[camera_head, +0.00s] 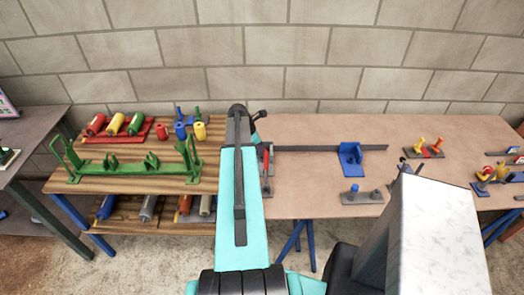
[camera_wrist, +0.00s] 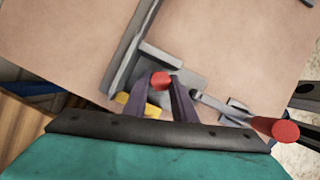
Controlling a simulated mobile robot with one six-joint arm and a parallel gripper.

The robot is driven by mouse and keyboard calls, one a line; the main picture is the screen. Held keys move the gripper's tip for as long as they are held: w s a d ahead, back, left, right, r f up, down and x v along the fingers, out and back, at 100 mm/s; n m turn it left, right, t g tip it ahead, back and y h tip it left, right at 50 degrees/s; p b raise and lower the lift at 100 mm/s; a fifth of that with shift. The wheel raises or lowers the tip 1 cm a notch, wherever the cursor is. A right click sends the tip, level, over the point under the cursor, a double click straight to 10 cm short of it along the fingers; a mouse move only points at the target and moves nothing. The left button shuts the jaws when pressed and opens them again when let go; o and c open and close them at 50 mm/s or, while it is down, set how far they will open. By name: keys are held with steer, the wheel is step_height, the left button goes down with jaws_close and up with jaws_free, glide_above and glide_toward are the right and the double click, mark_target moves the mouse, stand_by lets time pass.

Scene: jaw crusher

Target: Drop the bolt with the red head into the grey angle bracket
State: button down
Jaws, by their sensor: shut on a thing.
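In the wrist view my gripper (camera_wrist: 158,84) has its two dark fingers on either side of the bolt with the red head (camera_wrist: 161,79), and it is shut on it. Only the round red head shows; the shank is hidden. The grey angle bracket (camera_wrist: 160,56) lies just beyond and below the fingertips, with its wall across the picture and its plate partly behind the fingers. I cannot tell whether the bolt touches it. In the head view my arm hides the gripper and the bolt.
A clamp with a red-tipped handle (camera_wrist: 284,130) stands close to the right of my gripper. A yellow part (camera_wrist: 137,106) shows by the left finger. A long dark rail (camera_head: 330,148) runs along the table to a blue angle bracket (camera_head: 350,158). A green fixture (camera_head: 128,166) stands left.

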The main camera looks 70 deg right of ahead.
steer(key=shift+f, duration=0.5)
steer(key=c, duration=1.4)
jaws_free()
steer(key=shift+b+v, duration=2.1)
steer(key=shift+v, duration=4.8)
steer(key=shift+s, duration=0.1)
